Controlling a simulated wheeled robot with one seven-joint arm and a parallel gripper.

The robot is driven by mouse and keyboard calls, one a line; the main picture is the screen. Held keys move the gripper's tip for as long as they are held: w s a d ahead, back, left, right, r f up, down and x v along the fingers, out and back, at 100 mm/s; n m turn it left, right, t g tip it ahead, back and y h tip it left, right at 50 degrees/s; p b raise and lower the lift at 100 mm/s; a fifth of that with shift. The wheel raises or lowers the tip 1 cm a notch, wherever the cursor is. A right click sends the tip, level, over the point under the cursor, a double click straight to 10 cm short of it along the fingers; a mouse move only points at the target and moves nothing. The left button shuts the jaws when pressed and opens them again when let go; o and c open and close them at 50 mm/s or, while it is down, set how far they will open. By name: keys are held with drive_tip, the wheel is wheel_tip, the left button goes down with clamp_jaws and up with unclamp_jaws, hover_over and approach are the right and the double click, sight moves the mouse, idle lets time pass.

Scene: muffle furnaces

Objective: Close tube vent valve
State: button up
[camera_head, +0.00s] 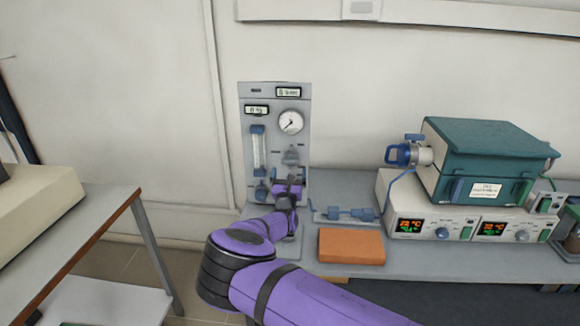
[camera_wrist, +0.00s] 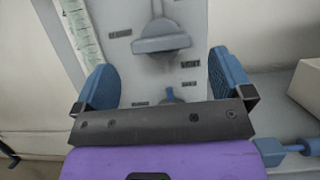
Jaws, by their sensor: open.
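A grey upright gas panel (camera_head: 246,130) stands at the back of the bench. A grey knob (camera_wrist: 162,42) sticks out of its face, and it also shows in the head view (camera_head: 291,156). In the head view my gripper (camera_head: 289,186) is at the panel's lower right, covering what lies behind.
An orange block (camera_head: 351,246) and a blue inline fitting (camera_head: 345,213) lie to the right. A teal furnace (camera_head: 485,160) stands farther right.

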drive_tip(key=shift+v, duration=2.7)
